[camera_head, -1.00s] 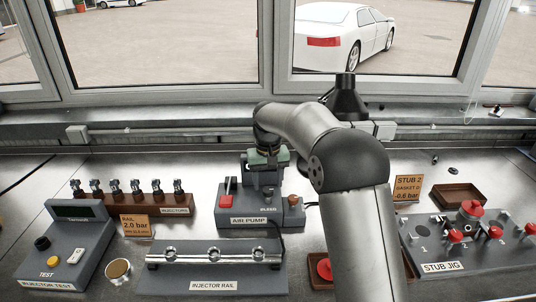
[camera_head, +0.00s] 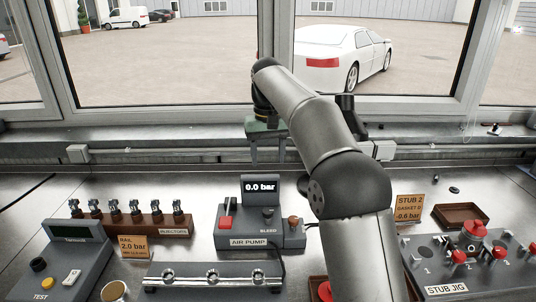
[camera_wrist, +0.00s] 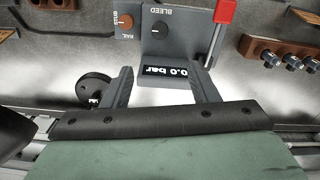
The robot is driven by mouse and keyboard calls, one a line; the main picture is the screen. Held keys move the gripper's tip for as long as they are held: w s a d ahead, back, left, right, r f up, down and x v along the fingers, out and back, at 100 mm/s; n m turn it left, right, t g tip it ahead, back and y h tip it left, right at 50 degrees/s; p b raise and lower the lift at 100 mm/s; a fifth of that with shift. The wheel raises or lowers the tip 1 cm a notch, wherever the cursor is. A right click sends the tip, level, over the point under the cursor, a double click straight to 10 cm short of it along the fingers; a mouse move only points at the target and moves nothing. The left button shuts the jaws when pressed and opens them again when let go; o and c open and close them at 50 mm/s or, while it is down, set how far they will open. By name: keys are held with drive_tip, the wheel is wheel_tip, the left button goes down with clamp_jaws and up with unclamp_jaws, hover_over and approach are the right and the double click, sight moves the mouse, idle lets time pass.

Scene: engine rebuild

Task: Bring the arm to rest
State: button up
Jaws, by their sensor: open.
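My gripper (camera_head: 268,150) hangs in the air above and behind the air pump (camera_head: 232,241), with its fingers pointing down. In the wrist view its two fingers (camera_wrist: 159,88) stand well apart with nothing between them. The air pump's display, reading 0.0 bar, shows beyond the fingertips there. My gripper touches nothing that I can see. My grey arm reaches up from the lower right and bends at a dark elbow joint.
A row of injectors (camera_head: 130,216) stands left of the pump. In front are the injector rail (camera_head: 213,283) and the injector test box (camera_head: 66,258). The stub jig (camera_head: 425,272) and a brown tray (camera_head: 460,217) are at right. Windows and a sill lie behind.

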drive_tip(key=s+d, duration=0.7)
drive_tip(key=s, duration=0.1)
drive_tip(key=s+d+f+m, duration=0.1)
drive_tip(key=s+d+f, duration=0.2)
drive_tip(key=s, duration=0.6)
drive_tip(key=s+d+f+m, duration=0.1)
drive_tip(key=s+d+f, duration=0.3)
drive_tip(key=s+f, duration=0.3)
drive_tip(key=s+d+f, duration=0.4)
drive_tip(key=s+f, duration=0.1)
drive_tip(key=s, duration=0.7)
drive_tip(key=shift+m+t, duration=0.4)
